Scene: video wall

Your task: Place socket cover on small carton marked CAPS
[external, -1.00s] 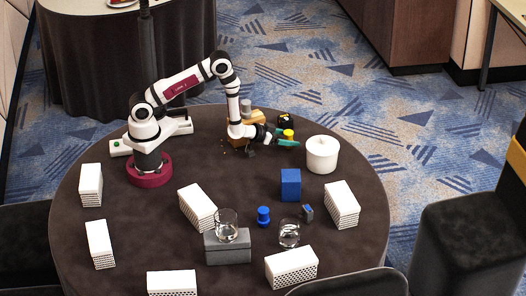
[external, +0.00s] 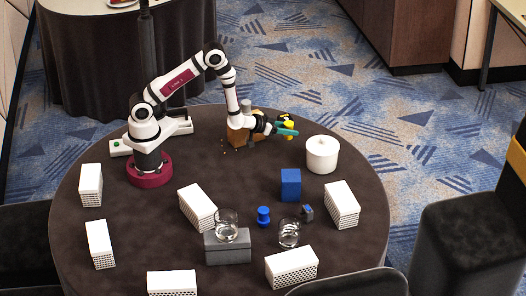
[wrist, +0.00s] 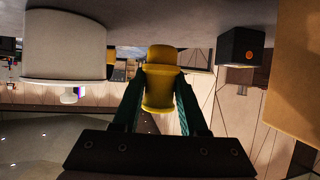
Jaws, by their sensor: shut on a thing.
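A yellow, flanged, rounded piece (wrist: 161,80), which I take to be the socket cover, sits between the teal fingers of my gripper (wrist: 158,105) in the wrist view. My gripper is shut on it. In the external view my gripper (external: 287,131) is over the back right of the round table, with the yellow piece (external: 289,122) partly hidden behind it. I cannot read the word CAPS on any box.
A white lidded canister (external: 322,156) stands right of my gripper. A black cube with an orange mark (wrist: 241,46) is near. A blue box (external: 291,184), a blue knob (external: 263,216), a grey box (external: 228,250), glasses and several white cartons stand forward.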

